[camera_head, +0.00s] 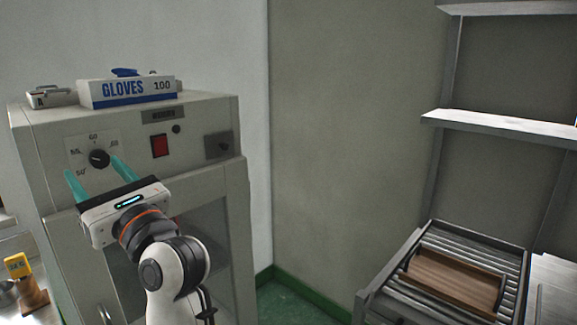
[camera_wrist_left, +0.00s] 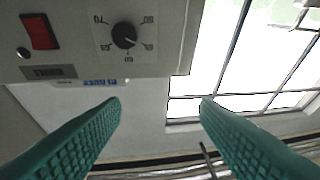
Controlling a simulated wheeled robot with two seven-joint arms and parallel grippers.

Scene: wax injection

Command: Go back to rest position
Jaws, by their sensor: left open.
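My left gripper (camera_head: 98,178) is open and empty, with its two teal fingers pointing up at the front of a grey cabinet. The fingers stand on either side of a black dial (camera_head: 99,158) in the head view; whether they touch the panel I cannot tell. In the left wrist view the fingers (camera_wrist_left: 160,104) are wide apart with nothing between them, and the dial (camera_wrist_left: 124,35) shows above them, away from the gap. My right gripper is in neither view.
The grey cabinet (camera_head: 215,262) has a red switch (camera_head: 160,146) and a glove box (camera_head: 128,92) on top. A wooden tray (camera_head: 452,283) lies on a roller rack at right, below shelves (camera_head: 505,128). A yellow device (camera_head: 17,265) stands at lower left.

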